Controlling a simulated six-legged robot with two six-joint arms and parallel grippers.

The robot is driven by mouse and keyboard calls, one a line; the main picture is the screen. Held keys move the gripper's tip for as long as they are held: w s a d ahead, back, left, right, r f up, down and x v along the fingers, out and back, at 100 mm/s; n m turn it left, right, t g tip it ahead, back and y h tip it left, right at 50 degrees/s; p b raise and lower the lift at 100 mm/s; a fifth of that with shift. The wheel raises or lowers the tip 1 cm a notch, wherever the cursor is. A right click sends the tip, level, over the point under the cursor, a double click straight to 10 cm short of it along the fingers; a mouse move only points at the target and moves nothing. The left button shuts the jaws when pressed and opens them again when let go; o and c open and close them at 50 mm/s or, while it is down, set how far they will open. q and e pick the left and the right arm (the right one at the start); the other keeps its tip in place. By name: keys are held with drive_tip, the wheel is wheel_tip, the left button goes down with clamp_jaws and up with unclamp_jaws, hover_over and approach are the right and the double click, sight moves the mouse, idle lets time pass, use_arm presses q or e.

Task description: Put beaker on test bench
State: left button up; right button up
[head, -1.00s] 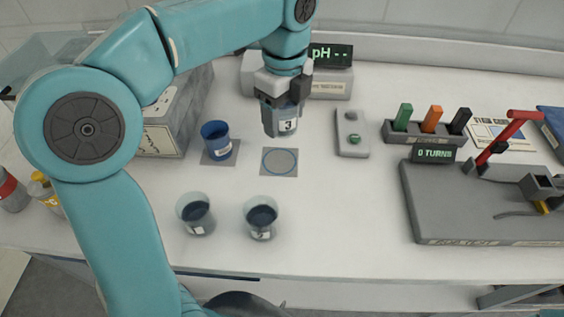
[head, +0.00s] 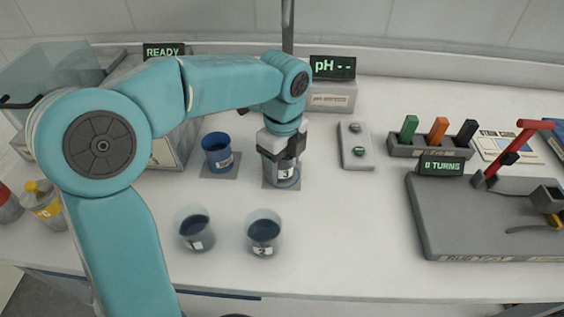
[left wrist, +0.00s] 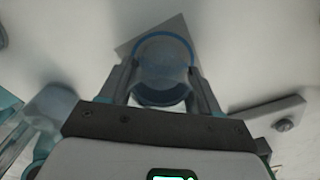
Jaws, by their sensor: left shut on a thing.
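My left gripper (head: 281,160) is shut on the beaker labelled 3 (head: 286,181). In the head view the beaker is upright at the grey square pad with a blue ring (head: 268,184), and mostly covers it. I cannot tell whether its base touches the pad. In the left wrist view the beaker (left wrist: 160,88) sits between the two fingers, with the grey pad (left wrist: 134,44) behind it. Beakers labelled 1 (head: 194,229) and 2 (head: 264,234) stand nearer the front edge with dark liquid. My right gripper is not in view.
A blue cup (head: 216,152) stands on a grey pad to the left. A grey two-button box (head: 356,146) is to the right, before a rack of coloured-handled items (head: 432,146) and a crank device (head: 490,218). A pH display (head: 332,67) stands behind.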

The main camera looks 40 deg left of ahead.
use_arm(q)
drive_tip(key=shift+f, duration=0.15)
drive_tip(key=o, duration=1.3)
wheel_tip(320, 180, up, 12)
drive_tip(key=p, duration=0.2)
drive_tip(key=shift+w+r+p, duration=0.15)
drive_tip(key=shift+r+p, duration=0.05)
drive_tip(key=shift+p, duration=0.15)
